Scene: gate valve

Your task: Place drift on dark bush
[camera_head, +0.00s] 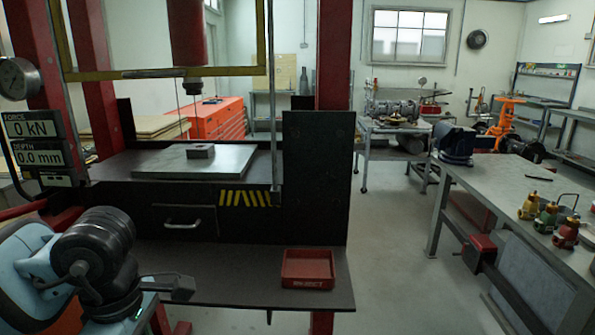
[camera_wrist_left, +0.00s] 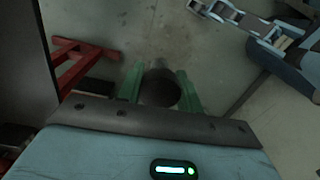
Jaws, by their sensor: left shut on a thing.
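My left gripper (camera_wrist_left: 158,84) shows in the left wrist view as two green fingers on either side of a dark round thing (camera_wrist_left: 160,92), seen end on. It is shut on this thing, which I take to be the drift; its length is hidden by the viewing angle. In the head view my left arm comes in at the lower left, in front of the press, and its fingertips are not clear. A small dark block (camera_head: 200,151) sits on the grey press plate (camera_head: 235,163) under the red ram (camera_head: 187,35). I cannot make out a separate bush there. My right gripper is not visible.
A red tray (camera_head: 308,270) marked REJECT sits on the dark lower shelf (camera_head: 230,289). The red press post (camera_head: 334,60) and a dark panel (camera_head: 316,180) stand right of the plate. A workbench (camera_head: 500,185) with a vise (camera_head: 455,143) is at the right. Open floor lies between.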

